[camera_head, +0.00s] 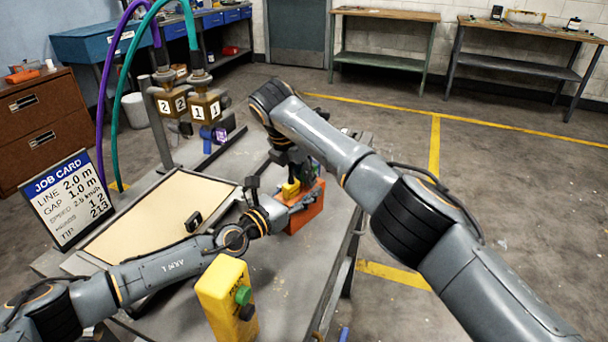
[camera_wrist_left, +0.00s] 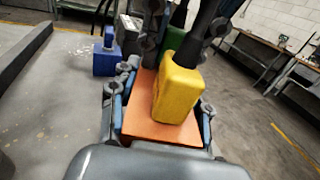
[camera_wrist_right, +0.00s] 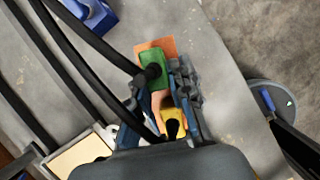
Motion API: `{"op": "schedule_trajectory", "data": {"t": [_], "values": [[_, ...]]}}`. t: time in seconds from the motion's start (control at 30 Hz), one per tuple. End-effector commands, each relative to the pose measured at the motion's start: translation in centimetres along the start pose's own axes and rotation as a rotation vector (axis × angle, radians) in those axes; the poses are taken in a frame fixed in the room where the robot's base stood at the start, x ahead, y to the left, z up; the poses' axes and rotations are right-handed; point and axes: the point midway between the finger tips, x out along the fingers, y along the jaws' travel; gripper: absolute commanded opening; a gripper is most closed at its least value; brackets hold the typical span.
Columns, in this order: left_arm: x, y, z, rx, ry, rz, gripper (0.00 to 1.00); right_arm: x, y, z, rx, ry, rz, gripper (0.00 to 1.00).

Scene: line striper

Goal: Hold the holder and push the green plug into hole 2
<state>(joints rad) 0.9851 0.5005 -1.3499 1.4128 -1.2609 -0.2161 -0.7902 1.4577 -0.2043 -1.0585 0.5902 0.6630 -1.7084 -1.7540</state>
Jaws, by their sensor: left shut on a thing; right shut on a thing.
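The orange holder (camera_head: 306,208) stands on the grey bench. My left gripper (camera_head: 286,200) is shut on it; in the left wrist view the fingers lie on both sides of the holder (camera_wrist_left: 150,132). A yellow plug (camera_wrist_left: 178,92) with a black cable stands in the holder's near end. The green plug (camera_wrist_right: 153,66) is over the holder's other end in the right wrist view, with a black cable at its top. My right gripper (camera_wrist_right: 160,82) comes from above and is shut on the green plug. The holes are hidden, so I cannot tell how deep the green plug sits.
A blue block (camera_wrist_left: 107,60) stands on the bench beyond the holder. A yellow button box (camera_head: 225,298) stands at the front. A job card (camera_head: 65,198) and a pale board (camera_head: 150,215) are at left. Numbered yellow units (camera_head: 205,108) hang at the back.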

Motion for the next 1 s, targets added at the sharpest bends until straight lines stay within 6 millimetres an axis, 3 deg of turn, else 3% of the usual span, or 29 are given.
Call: {"op": "schedule_trajectory", "data": {"t": [1.0], "values": [[0.03,0.03,0.07,0.0,-0.002,0.001,0.0,-0.33,0.01,0.11,0.0,-0.008,0.006,0.0]]}}
